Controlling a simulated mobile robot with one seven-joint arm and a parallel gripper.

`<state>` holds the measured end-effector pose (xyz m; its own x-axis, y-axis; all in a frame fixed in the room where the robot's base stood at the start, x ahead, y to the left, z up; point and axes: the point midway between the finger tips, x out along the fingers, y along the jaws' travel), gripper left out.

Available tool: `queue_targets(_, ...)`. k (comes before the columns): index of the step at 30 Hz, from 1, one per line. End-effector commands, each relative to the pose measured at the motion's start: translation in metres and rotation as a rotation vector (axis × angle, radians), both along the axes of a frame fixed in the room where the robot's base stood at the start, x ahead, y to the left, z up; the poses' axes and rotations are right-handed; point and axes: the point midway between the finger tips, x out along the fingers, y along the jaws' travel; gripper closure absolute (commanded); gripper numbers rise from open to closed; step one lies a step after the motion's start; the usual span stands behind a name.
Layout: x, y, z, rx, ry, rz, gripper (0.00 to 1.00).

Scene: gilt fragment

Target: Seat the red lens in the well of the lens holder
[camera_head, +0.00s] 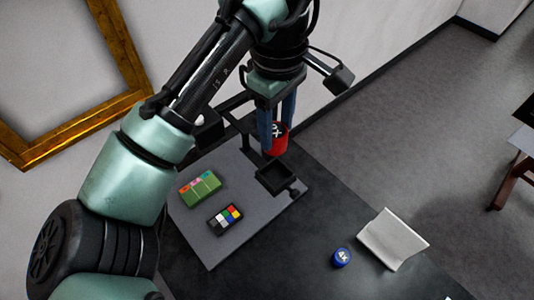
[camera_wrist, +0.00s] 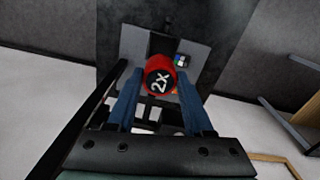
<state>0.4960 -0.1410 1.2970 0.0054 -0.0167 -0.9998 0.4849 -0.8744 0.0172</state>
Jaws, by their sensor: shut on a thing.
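The red lens (camera_head: 279,146) is a short cylinder with a dark top; in the wrist view its top (camera_wrist: 160,84) reads "2X". My gripper (camera_head: 279,128) points down, and its two blue fingers are shut on the lens from both sides. The wrist view shows the fingers (camera_wrist: 161,88) on either side of the lens. A black square frame (camera_head: 275,178), which looks like the lens holder, stands on the grey board just below and in front of the lens. The lens appears above and apart from it. The inside of the well is too dark to make out.
On the grey board (camera_head: 225,243) lie a green block (camera_head: 199,188) and a colour-patch card (camera_head: 224,218). A blue lens (camera_head: 341,257) and a white folded sheet (camera_head: 392,239) are on the dark table to the right. A gilt frame (camera_head: 60,140) leans behind.

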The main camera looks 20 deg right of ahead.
Motion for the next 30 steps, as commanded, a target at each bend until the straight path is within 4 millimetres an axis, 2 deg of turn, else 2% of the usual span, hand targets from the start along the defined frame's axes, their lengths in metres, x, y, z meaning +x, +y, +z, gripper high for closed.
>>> queue_targets(6, -0.002, -0.001, -0.037, -0.003, 0.007, -0.001, 1.0)
queue_targets(14, -0.001, -0.001, -0.063, -0.001, 0.004, -0.001, 1.0)
queue_targets(19, -0.001, 0.0, -0.088, 0.001, 0.005, 0.001, 1.0)
queue_targets(23, -0.001, 0.0, -0.097, 0.0, 0.001, 0.0, 1.0)
queue_targets(28, -0.001, 0.0, -0.097, 0.001, 0.0, -0.001, 1.0)
queue_targets(29, -0.001, 0.0, -0.097, 0.001, 0.0, -0.001, 0.47)
queue_targets(30, -0.001, 0.0, -0.097, 0.001, 0.0, -0.001, 0.4)
